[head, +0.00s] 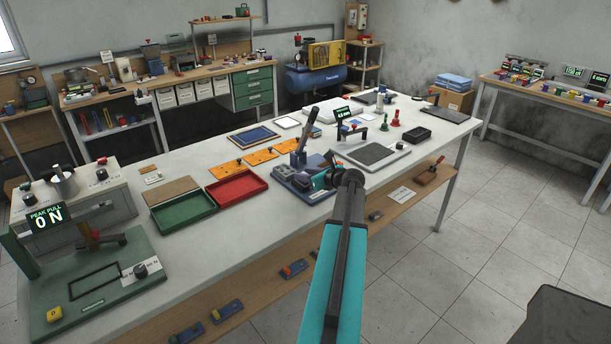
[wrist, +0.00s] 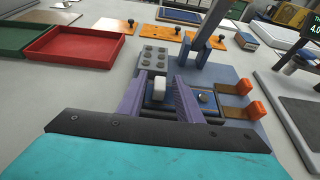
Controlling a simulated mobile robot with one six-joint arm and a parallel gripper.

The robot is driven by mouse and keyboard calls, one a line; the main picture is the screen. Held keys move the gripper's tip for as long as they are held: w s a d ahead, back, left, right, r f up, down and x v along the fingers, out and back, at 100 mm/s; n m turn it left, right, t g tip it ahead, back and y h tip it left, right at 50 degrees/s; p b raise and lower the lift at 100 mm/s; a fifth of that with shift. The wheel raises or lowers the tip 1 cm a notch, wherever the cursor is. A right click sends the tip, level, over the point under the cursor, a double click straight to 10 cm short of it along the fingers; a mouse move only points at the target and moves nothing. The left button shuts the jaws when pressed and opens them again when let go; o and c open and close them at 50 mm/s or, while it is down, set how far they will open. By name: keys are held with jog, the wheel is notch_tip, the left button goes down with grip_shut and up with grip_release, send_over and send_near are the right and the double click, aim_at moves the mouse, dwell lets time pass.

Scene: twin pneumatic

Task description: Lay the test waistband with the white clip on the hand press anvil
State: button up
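The blue hand press (head: 313,196) stands near the front edge of the long table, its grey lever (head: 303,138) raised. In the wrist view its lever (wrist: 210,25) rises beyond my gripper. My gripper (wrist: 162,80) reaches low over the press base, its two purple fingers apart. A small white block (wrist: 159,84), which looks like the white clip, shows between the fingers over a dark blue part, with gaps on both sides. The waistband itself and the anvil surface are largely hidden by the fingers. In the head view my gripper (head: 330,174) covers part of the press.
A grey studded block (wrist: 154,55) stands just beyond the fingers. Orange-ended brown pieces (wrist: 251,109) lie to the right. A red tray (head: 238,188) and green tray (head: 183,217) lie left on the table. A grey pad (head: 374,153) lies right of the press.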

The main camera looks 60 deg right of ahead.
jog(key=shift+r, duration=0.2)
jog(key=b+v, duration=0.2)
jog(key=v, duration=1)
dwell(0.9)
